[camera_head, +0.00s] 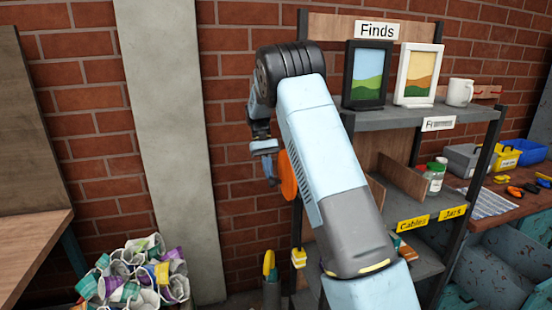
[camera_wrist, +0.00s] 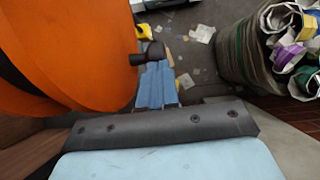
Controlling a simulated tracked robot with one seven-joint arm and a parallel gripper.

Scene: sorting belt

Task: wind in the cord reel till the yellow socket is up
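The orange cord reel (camera_head: 288,176) is on the left side of the shelf unit, partly hidden by my arm. It fills the left of the wrist view (camera_wrist: 85,45). A dark crank handle (camera_wrist: 148,56) sticks out from its face. The yellow socket (camera_head: 298,258) hangs well below the reel, beside the lower shelf. A yellow piece, probably the socket, shows beyond the handle in the wrist view (camera_wrist: 145,32). My gripper (camera_head: 268,160) is beside the reel. Its blue fingers (camera_wrist: 156,72) are at the handle; whether they close around it is unclear.
The shelf unit (camera_head: 420,118) carries two picture frames, a white mug (camera_head: 459,92) and jars (camera_head: 434,178). A bin of rolled bags (camera_head: 132,275) stands at lower left. A dark holder with yellow-handled tools (camera_head: 271,292) stands below the reel. Scraps litter the floor.

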